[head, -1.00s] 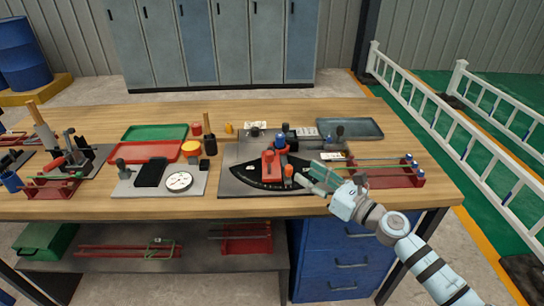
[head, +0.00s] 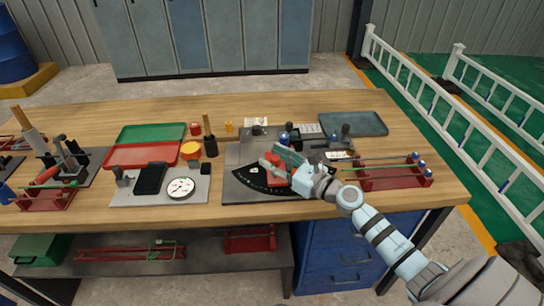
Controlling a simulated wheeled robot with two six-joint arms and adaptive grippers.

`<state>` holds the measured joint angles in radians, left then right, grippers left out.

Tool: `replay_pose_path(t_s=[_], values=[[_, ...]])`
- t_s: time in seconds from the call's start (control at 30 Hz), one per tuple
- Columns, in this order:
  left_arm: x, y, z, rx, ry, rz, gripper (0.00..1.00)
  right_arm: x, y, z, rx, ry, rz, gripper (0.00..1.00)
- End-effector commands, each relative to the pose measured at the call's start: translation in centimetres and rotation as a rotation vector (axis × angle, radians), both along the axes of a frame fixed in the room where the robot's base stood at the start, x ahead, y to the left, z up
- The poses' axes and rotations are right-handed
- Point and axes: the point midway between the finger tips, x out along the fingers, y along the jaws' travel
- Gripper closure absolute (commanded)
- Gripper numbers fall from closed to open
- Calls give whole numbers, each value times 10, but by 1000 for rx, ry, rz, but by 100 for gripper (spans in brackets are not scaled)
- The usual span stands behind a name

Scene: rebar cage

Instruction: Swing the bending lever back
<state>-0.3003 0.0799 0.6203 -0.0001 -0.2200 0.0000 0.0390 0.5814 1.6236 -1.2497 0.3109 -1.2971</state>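The bender (head: 232,188) is a grey plate with a black, fan-shaped scale on the right half of the wooden table. Its red bending lever (head: 277,181) lies over the scale, with an orange-red upright handle (head: 275,160) near its end. My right gripper (head: 279,160) reaches in from the right over the lever. Its fingers look spread, one to each side of the handle; I cannot tell whether they touch it. The gripper and wrist hide part of the lever and scale. My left gripper is not in view.
A red rack with green bars (head: 395,178) stands right of the bender. A dial gauge plate (head: 180,187), a red tray (head: 142,156) and a green tray (head: 152,133) lie to the left. A blue-grey tray (head: 352,124) is behind. The table's front strip is clear.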

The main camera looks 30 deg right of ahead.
Motion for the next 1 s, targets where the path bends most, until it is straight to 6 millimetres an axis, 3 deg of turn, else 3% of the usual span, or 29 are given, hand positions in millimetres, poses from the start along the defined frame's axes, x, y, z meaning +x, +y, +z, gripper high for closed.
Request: replay_pose_path(t_s=[0.03, 0.27, 0.67, 1.0], values=[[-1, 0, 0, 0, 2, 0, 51, 0, 0, 0, 0, 0, 0, 62], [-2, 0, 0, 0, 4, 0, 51, 0, 0, 0, 1, 0, -1, 99], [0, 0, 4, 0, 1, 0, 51, 0, -1, 1, 2, 2, -16, 100], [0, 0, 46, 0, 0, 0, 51, 12, 14, 5, 8, 3, -160, 100]])
